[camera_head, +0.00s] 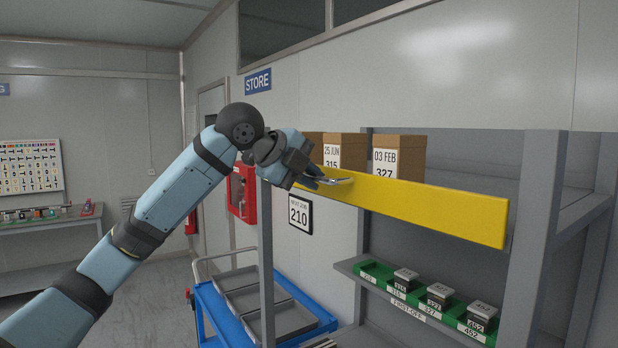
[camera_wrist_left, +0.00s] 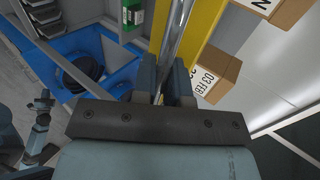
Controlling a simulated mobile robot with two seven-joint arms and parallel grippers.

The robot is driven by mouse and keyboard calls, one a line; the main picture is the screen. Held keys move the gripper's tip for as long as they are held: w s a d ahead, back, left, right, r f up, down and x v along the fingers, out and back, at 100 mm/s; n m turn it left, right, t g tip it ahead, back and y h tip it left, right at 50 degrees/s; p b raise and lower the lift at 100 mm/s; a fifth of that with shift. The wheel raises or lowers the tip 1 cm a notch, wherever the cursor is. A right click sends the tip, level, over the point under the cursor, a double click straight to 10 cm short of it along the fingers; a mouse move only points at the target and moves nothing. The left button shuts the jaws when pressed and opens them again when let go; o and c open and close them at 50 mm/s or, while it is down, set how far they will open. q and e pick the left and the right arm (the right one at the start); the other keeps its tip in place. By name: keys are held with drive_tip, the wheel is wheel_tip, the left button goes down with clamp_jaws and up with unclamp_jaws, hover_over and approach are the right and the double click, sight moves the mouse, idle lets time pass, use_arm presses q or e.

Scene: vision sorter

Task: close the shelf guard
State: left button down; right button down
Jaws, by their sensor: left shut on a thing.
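The shelf guard (camera_head: 430,207) is a long yellow bar across the front of the upper shelf, in front of the boxes. Its right end stands close to the shelf's right front post. A curved metal handle (camera_head: 340,181) sits near its left part. My left gripper (camera_head: 325,179) is at this handle. In the left wrist view the handle (camera_wrist_left: 178,45) runs between the two fingers of my left gripper (camera_wrist_left: 167,88), which are shut on it, and the yellow guard (camera_wrist_left: 200,32) lies just beside it. My right gripper is in neither view.
Cardboard boxes (camera_head: 398,150) stand on the upper shelf behind the guard. A green tray (camera_head: 372,271) with several labelled parts is on the lower shelf. A blue cart (camera_head: 225,315) stands left of the shelf. A grey post (camera_head: 266,265) rises below my left gripper.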

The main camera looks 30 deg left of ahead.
use_arm(q)
drive_tip(key=c, duration=1.3)
unclamp_jaws()
drive_tip(key=shift+o, duration=0.6)
drive_tip(key=shift+w+d, duration=0.1)
drive_tip(key=b+v, duration=0.2)
drive_tip(key=v, duration=1.2)
drive_tip(key=shift+b, duration=0.3)
drive_tip(key=shift+f, duration=0.1)
